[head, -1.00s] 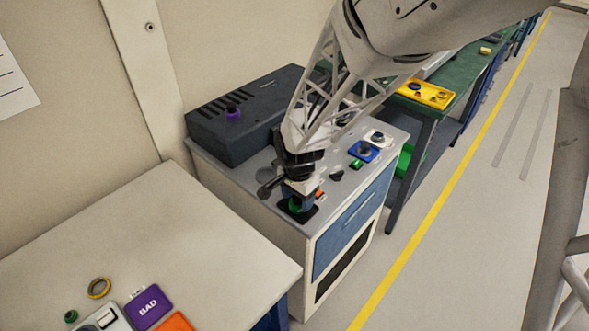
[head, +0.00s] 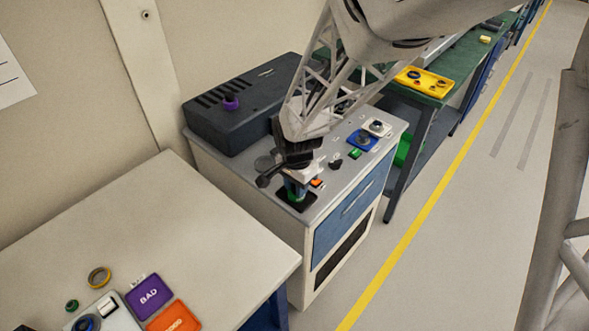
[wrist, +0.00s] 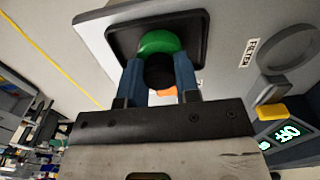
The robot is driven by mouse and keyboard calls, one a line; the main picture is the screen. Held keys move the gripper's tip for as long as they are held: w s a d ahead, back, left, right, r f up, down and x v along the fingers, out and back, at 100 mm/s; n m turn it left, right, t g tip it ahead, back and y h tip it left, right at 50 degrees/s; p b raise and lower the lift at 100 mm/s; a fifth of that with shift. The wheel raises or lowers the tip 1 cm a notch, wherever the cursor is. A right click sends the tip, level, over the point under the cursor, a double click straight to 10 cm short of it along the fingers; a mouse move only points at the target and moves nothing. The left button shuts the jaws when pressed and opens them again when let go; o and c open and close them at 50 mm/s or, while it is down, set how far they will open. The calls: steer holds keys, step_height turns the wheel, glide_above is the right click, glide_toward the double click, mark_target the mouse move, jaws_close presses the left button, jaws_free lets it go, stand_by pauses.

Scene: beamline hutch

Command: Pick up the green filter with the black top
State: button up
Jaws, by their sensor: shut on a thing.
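The green filter (wrist: 161,42) with its black top (wrist: 158,70) is between the two blue fingers of my gripper (wrist: 158,78) in the wrist view. The fingers are shut on the black top from both sides. The filter is over a black square tray (wrist: 197,30); I cannot tell whether it still touches it. In the head view my gripper (head: 297,188) points down at the tray (head: 283,197) on the cabinet's front left corner. Only a sliver of green shows there, the rest hidden by the fingers.
A label reading FILTER (wrist: 249,52) is beside the tray. An orange piece (head: 317,183), a green block (head: 355,154) and a blue holder (head: 363,140) are on the cabinet top (head: 330,193). A dark box (head: 245,112) stands behind. The near table (head: 170,215) holds cards.

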steer(key=shift+r, duration=0.9)
steer(key=shift+s+r, duration=0.25)
steer(key=shift+r, duration=0.65)
steer(key=s+d+r, duration=0.1)
steer(key=s+d, duration=0.3)
steer(key=s, duration=1.1)
steer(key=shift+r, duration=0.2)
steer(key=shift+d, duration=0.1)
steer(key=shift+w, duration=0.1)
steer(key=w+a+r, duration=0.1)
steer(key=w+a, duration=0.3)
steer(key=w, duration=0.5)
steer(key=w+a+r, duration=0.1)
steer(key=w+a, duration=0.3)
steer(key=w, duration=0.5)
steer(key=w+a+r, duration=0.1)
steer(key=w+a, duration=0.3)
steer(key=w, duration=0.6)
steer(key=shift+a, duration=0.4)
steer(key=shift+f, duration=0.3)
